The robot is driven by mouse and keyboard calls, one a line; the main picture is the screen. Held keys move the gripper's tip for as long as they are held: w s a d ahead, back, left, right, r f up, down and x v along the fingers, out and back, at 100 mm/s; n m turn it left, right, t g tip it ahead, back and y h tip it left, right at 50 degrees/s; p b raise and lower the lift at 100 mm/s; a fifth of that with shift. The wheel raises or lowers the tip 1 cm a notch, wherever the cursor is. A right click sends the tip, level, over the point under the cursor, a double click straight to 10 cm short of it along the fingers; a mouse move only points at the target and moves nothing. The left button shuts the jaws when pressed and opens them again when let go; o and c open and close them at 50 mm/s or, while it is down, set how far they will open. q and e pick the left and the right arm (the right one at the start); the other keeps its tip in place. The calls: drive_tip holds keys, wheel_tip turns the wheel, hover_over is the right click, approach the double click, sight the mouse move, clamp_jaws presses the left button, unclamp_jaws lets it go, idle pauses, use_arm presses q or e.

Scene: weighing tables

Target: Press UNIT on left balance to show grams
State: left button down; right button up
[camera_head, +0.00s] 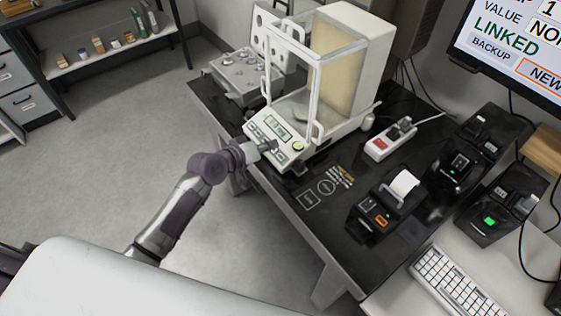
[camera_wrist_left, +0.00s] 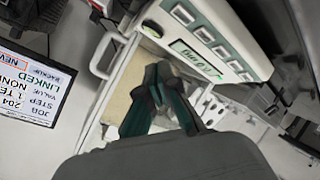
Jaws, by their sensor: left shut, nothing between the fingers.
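The left balance (camera_head: 341,40) is a cream unit with a glass draft shield, standing on the black table. Its sloped front panel has a green display (camera_head: 277,125) and several pale buttons. In the left wrist view the display (camera_wrist_left: 196,60) and a row of buttons (camera_wrist_left: 202,34) show at an angle. The display text and button labels are too small to read, so I cannot tell which is UNIT. My left gripper (camera_head: 268,146) is shut and empty at the front panel. Its fingertips (camera_wrist_left: 160,74) appear close to the panel; contact is unclear. My right gripper is not in view.
A white power strip (camera_head: 390,138), a small printer (camera_head: 384,210) and other black devices (camera_head: 458,166) are to the right. A monitor (camera_head: 510,50) hangs at upper right. The floor left of the table is clear.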

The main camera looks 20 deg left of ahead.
sight(281, 157)
use_arm(q)
drive_tip(key=f+b, duration=0.1)
drive_tip(key=w+f+b, duration=0.1)
drive_tip(key=f, duration=0.1)
drive_tip(key=d+f+b, duration=0.1)
drive_tip(key=shift+w+f, duration=0.15)
drive_tip(key=shift+f, duration=0.05)
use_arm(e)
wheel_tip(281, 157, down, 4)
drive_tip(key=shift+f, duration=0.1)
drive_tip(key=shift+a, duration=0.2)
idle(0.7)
use_arm(q)
drive_tip(key=shift+w+d+f, duration=0.1)
drive_tip(key=shift+w+f, duration=0.05)
drive_tip(key=shift+f, duration=0.2)
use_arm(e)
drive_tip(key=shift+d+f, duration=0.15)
